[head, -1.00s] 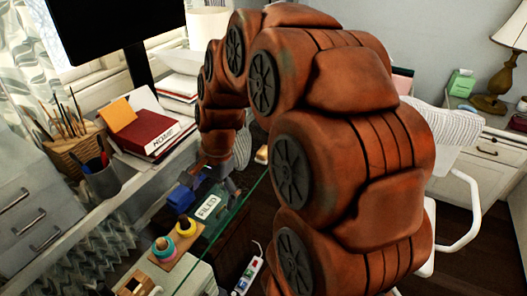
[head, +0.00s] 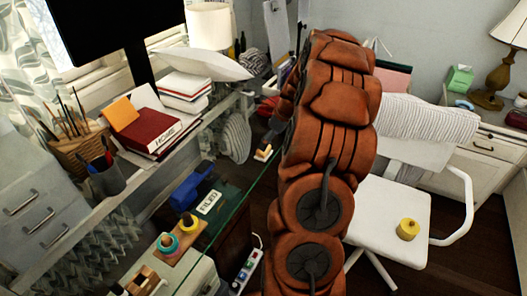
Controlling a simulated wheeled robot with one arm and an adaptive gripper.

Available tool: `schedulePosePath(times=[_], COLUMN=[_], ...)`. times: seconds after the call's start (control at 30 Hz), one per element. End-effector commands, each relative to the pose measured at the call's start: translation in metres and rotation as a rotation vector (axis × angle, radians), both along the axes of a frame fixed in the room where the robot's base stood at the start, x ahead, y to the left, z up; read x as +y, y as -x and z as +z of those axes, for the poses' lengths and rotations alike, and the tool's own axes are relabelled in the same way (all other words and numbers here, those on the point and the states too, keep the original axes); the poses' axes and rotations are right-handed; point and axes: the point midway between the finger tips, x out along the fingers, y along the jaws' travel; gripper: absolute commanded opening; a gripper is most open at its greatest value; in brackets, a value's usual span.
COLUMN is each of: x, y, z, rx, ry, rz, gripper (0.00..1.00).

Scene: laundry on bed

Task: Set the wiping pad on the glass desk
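The glass desk (head: 232,208) is the clear pane with a greenish edge, running diagonally through the middle of the head view. A small block with a pale yellow side and a dark part (head: 263,152) sits near the desk's far right edge; it may be the wiping pad, but it is too small to be sure. My orange arm rises through the centre and bends away toward the back. My gripper is hidden behind the arm, so I cannot see its fingers or anything in them.
A blue object (head: 192,186), a white label card (head: 209,202) and a wooden holder with tape rolls (head: 178,240) stand around the near part of the desk. A white chair (head: 385,208) with a yellow roll (head: 407,229) stands right. Books (head: 150,130) lie left.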

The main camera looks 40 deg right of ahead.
Motion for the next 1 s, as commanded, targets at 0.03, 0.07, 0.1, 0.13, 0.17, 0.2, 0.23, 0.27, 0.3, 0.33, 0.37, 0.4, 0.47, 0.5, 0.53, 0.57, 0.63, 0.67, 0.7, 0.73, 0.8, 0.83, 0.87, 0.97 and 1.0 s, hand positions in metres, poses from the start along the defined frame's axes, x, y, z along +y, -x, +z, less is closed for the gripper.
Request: schedulePosePath(times=[0.03,0.07,0.1,0.13,0.17,0.2,0.23,0.27,0.3,0.33,0.37,0.4,0.47,0.5,0.53,0.57,0.63,0.67,0.7,0.73,0.8,0.83,0.87,0.97,1.0], x=[0.002,0.002,0.002,0.002,0.002,0.002,0.002,0.002,0.001,0.002,0.001,0.001,0.001,0.000,0.000,0.000,0.001,0.001,0.001,0.001,0.002,0.002,0.001,0.001,0.001], y=[-0.002,-0.003,-0.004,-0.005,-0.006,-0.007,-0.007,-0.008,-0.009,-0.010,-0.011,-0.012,-0.015,-0.016,-0.018,-0.019,-0.023,-0.024,-0.026,-0.026,-0.027,-0.027,-0.028,-0.028,-0.028], z=[-0.005,-0.008,-0.012,-0.014,-0.015,-0.017,-0.017,-0.018,-0.019,-0.021,-0.023,-0.026,-0.031,-0.035,-0.038,-0.041,-0.051,-0.054,-0.057,-0.059,-0.062,-0.063,-0.063,-0.063,-0.063], rx=[0.003,0.003,0.003,0.002,0.002,0.002,0.001,0.001,0.002,0.002,0.002,0.002,0.002,0.002,0.003,0.003,0.003,0.002,0.002,0.002,0.002,0.002,0.001,0.000,0.000], ry=[-0.003,-0.003,-0.002,0.000,0.000,0.001,0.002,0.002,0.001,0.002,0.002,0.000,0.000,-0.001,-0.001,-0.001,-0.001,0.000,0.000,0.001,0.002,0.002,0.002,0.002,0.002], rz=[0.003,0.003,0.003,0.003,0.004,0.003,0.004,0.004,0.004,0.005,0.005,0.006,0.006,0.006,0.005,0.005,0.005,0.006,0.006,0.005,0.005,0.005,0.006,0.006,0.006], gripper=[0.97,0.97,0.97,0.97,0.97,0.97,0.97,0.97,0.97,0.97,0.97,0.97,0.97,0.97,0.97,0.97,0.97,0.97,0.97,0.97,0.97,0.97,0.97,0.97,0.97])
